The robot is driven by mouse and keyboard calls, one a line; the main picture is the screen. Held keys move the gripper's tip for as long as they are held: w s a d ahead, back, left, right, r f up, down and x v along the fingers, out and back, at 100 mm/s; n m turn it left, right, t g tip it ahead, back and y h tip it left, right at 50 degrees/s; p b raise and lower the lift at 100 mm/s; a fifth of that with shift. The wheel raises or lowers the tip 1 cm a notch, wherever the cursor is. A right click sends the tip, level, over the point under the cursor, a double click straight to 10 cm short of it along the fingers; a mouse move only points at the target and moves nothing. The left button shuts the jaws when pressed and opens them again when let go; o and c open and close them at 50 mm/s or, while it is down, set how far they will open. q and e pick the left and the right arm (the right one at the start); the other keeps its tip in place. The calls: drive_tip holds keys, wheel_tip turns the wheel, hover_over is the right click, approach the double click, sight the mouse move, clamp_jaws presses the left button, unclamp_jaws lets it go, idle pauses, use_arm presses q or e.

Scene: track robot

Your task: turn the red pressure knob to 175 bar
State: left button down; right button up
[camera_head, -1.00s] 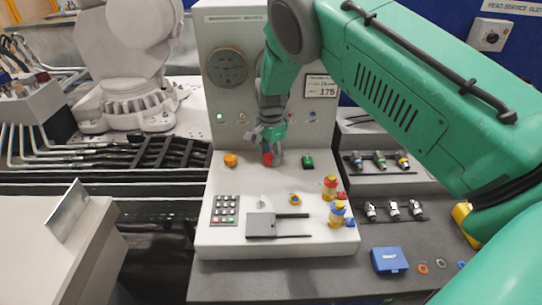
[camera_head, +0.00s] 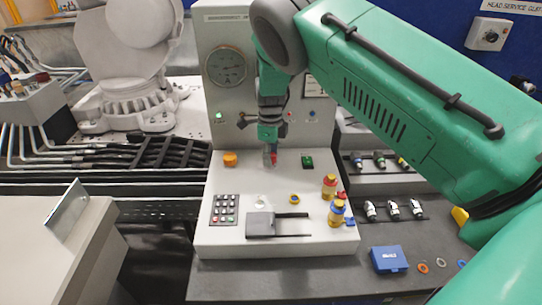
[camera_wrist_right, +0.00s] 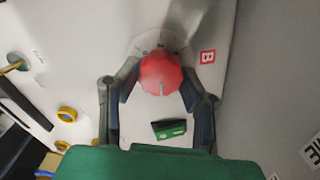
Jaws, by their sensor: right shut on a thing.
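The red pressure knob (camera_wrist_right: 162,74) sits on the sloped panel of the grey console (camera_head: 225,240). In the right wrist view it lies between the fingers of my right gripper (camera_wrist_right: 160,88), which are shut on its sides. A pale dial with marks shows around the knob's far side, and a light pointer line shows on its face. In the head view the right gripper (camera_head: 270,158) reaches down from above and largely covers the knob (camera_head: 274,158). The round gauge (camera_head: 227,66) stands on the console's upright face; its reading is too small to tell. My left gripper is out of view.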

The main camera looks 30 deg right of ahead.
drive_tip(key=m, duration=0.4)
drive_tip(key=shift+a+f, duration=0.1)
drive_tip(key=shift+a, duration=0.1)
drive_tip(key=shift+w+m, duration=0.1)
drive_tip(key=shift+m, duration=0.3)
drive_tip(key=shift+w, duration=0.1)
drive_tip(key=o, duration=1.1)
drive_tip(key=shift+o, duration=0.2)
drive_tip(key=shift+w+d, duration=0.1)
drive_tip(key=shift+w, duration=0.05)
